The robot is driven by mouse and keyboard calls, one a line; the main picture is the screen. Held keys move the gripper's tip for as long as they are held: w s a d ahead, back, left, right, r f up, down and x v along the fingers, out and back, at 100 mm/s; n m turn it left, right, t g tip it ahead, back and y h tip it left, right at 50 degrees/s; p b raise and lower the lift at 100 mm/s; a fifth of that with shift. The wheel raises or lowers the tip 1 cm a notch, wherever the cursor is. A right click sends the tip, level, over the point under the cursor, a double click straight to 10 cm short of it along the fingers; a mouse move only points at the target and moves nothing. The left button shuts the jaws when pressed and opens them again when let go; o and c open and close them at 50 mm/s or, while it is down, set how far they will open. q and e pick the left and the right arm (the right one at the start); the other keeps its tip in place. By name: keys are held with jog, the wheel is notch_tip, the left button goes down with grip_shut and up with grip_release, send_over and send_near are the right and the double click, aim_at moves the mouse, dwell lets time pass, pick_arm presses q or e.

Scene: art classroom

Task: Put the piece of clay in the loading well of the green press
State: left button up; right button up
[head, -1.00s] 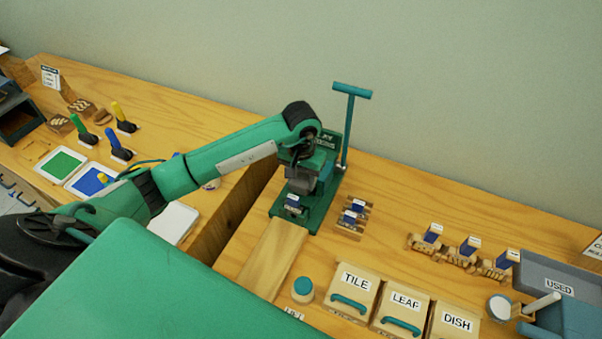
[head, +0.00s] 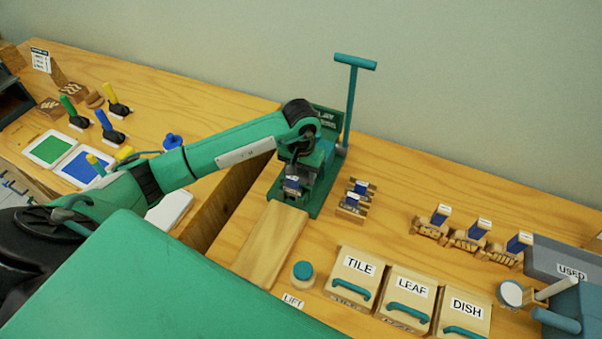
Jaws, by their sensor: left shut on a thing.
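The green press (head: 327,172) stands at the back of the table, against the wall side, with its tall teal T-handle (head: 351,100) upright. My left gripper (head: 291,182) points down over the front of the press base.
A wooden board (head: 270,245) lies in front. Lidded boxes marked TILE (head: 350,285), LEAF (head: 408,302) and DISH (head: 462,318) stand at front right. Paint pads lie left.

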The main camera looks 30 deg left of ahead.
jog(key=shift+s+d, duration=0.1)
pick_arm(q)
jog(key=o, duration=1.1)
pick_arm(e)
jog(key=shift+s+d, duration=0.25)
jog(key=shift+d, duration=0.1)
pick_arm(q)
jog(key=shift+o, duration=0.2)
jog(key=shift+r, duration=0.1)
jog(key=shift+r+p, duration=0.8)
jog(key=shift+r, duration=1.15)
notch_tip(320, 180, up, 2)
jog(key=shift+p, duration=0.35)
jog(key=shift+r+p, duration=0.35)
jog(key=shift+r, duration=0.65)
pick_arm(e)
jog(key=shift+r, duration=1.45)
jog(key=shift+a, duration=0.2)
